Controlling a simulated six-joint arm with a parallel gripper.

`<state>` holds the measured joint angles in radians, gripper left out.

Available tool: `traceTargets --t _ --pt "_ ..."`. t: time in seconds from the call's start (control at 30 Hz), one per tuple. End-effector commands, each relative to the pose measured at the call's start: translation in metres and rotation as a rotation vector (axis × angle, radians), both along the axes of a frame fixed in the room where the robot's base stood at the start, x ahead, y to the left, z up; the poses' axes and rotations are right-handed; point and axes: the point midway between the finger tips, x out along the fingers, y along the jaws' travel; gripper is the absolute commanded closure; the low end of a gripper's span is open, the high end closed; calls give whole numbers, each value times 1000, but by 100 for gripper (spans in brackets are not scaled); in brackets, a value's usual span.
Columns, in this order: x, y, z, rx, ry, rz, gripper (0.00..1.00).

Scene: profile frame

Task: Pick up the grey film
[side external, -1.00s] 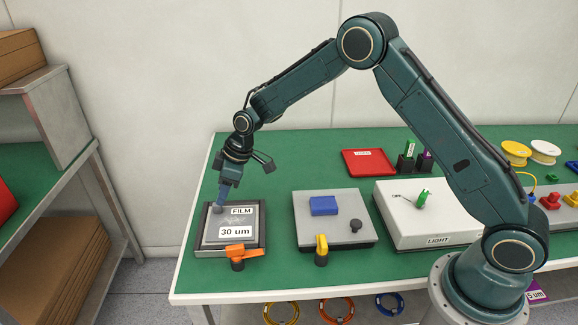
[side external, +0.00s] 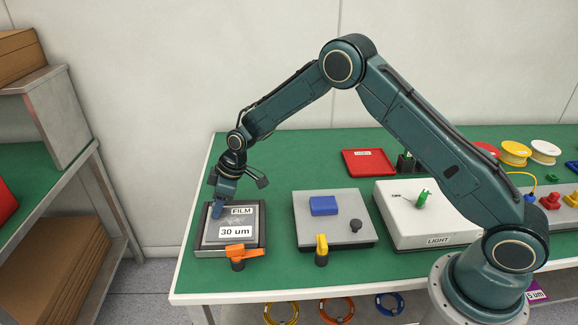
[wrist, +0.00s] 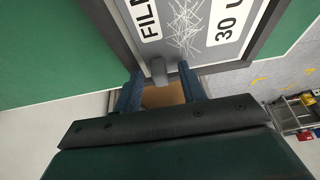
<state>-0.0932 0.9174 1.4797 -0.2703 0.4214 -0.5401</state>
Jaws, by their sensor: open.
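The grey film (side external: 215,237) lies flat in a dark frame at the left end of the green table, with white labels reading FILM and 30 um. In the wrist view the film (wrist: 205,8) shows pale scratch marks. A small grey tab (wrist: 158,71) stands at the film's near edge in that view. My gripper (side external: 217,212) is low over the film's left side. In the wrist view its two blue fingers (wrist: 160,84) are apart, one on each side of the tab, with gaps beside it. In the side view the fingers hide the tab.
An orange clamp (side external: 242,250) sits at the frame's front edge. To the right stand a grey plate (side external: 340,235) with a blue block and yellow clamp, then a white light box (side external: 400,235). A red tray (side external: 369,162) lies behind. Green table is clear between frame and plate.

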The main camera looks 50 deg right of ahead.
Motion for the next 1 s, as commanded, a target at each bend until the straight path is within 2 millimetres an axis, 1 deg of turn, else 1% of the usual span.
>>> traceTargets --t 0.07,0.2,0.27,0.3,0.57,0.73,0.87,1.0 --pt "0 0 0 0 0 0 59" --pt "0 0 0 0 0 0 87" --pt "0 0 0 0 0 0 98" --pt "0 0 0 0 0 0 100" --pt "0 0 0 0 0 0 100" --pt "0 0 5 1 -1 0 100" --pt "1 0 14 1 -3 0 100" --pt "1 0 31 1 -4 0 100"
